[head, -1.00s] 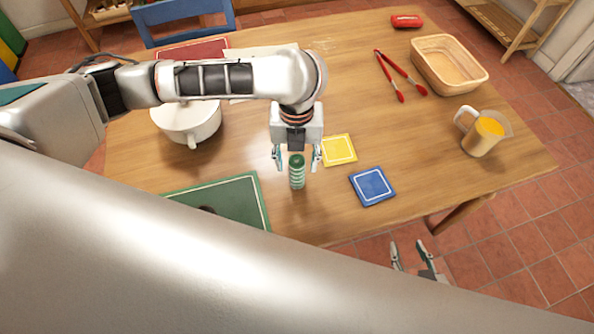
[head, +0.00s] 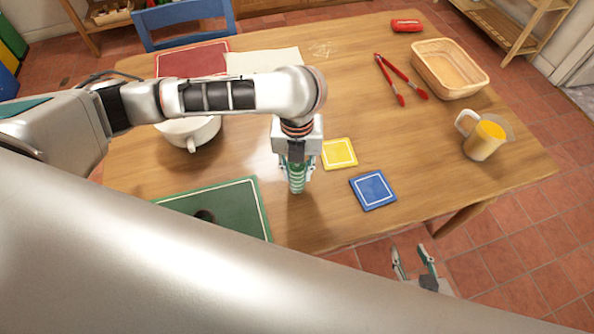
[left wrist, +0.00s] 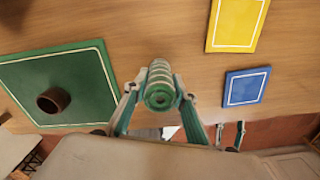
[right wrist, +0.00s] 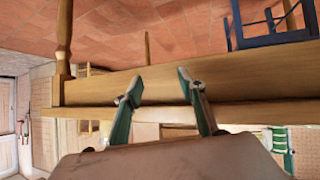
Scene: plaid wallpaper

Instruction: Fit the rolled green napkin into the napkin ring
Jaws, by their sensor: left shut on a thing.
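The rolled green napkin (head: 296,183) stands upright on the wooden table, with lighter bands around it. My left gripper (head: 296,176) is above it with its fingers shut on its sides; the left wrist view shows the fingers touching the napkin (left wrist: 160,90) on both sides. The napkin ring (left wrist: 53,99) is a dark brown ring on the green placemat (left wrist: 97,72), and it is partly hidden by my arm in the head view (head: 205,215). My right gripper (right wrist: 160,92) is open and empty, off the table's front edge.
A yellow coaster (head: 339,153) and a blue coaster (head: 373,189) lie right of the napkin. A white pot (head: 190,132) stands behind my left arm. Red tongs (head: 400,80), a basket (head: 449,68) and a jug (head: 483,138) are farther right. The table's middle right is clear.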

